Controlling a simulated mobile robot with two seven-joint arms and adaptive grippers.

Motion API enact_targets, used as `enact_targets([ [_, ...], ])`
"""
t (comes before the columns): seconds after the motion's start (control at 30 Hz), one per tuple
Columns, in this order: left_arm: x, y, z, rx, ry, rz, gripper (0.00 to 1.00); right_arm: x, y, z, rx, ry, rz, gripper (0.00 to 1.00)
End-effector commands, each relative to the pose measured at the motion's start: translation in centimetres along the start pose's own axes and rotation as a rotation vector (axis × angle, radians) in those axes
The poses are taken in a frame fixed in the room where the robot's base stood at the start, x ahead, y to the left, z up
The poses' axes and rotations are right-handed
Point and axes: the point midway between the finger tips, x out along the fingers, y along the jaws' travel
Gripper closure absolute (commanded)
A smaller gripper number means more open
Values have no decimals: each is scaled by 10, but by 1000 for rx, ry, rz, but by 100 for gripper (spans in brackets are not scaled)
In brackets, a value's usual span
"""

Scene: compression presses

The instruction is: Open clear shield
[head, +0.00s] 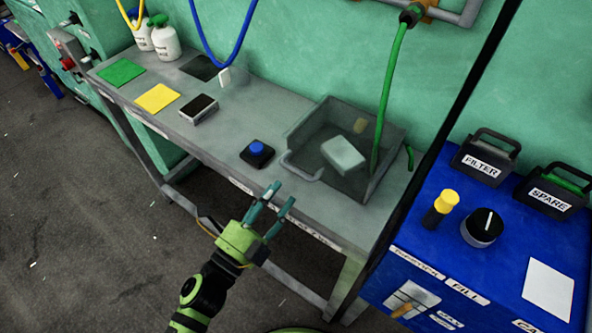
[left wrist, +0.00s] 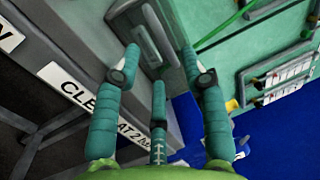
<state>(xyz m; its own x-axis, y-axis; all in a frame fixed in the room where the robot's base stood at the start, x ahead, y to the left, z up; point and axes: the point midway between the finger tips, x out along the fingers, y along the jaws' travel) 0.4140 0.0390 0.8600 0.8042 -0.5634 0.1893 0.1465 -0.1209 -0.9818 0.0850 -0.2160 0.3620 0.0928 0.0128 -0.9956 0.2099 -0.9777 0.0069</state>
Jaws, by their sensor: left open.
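The clear shield (head: 308,128) is a see-through box-like cover at the right end of the grey bench. It appears to be down. A pale block (head: 343,153) shows inside it. A grey bar handle (head: 301,169) is at its front left lower corner. My left gripper (head: 278,195) is open and empty, in front of the bench edge, short of the handle and apart from it. In the left wrist view the spread fingers (left wrist: 160,80) point towards a grey handle-like part (left wrist: 152,38), which lies beyond the fingertips. My right gripper is not in view.
A blue push button (head: 257,150) sits on the bench left of the shield. A green hose (head: 392,85) hangs down by the shield's right side. A blue cabinet (head: 440,235) with a knob and black-handled cases stands at right. Floor at left is clear.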

Motion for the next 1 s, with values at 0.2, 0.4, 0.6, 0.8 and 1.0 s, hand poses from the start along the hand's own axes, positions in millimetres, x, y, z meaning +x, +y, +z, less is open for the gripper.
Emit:
enact_targets([
  [0.2,22,-4,-4,16,20,-11,57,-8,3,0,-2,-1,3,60],
  [0.4,53,-3,-5,13,18,-9,57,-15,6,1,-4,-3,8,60],
  [0.6,69,-2,-5,11,17,-7,57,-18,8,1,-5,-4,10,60],
  [0.8,71,0,-5,12,17,-6,57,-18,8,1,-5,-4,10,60],
  [1.0,71,0,-5,12,17,-6,100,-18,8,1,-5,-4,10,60],
])
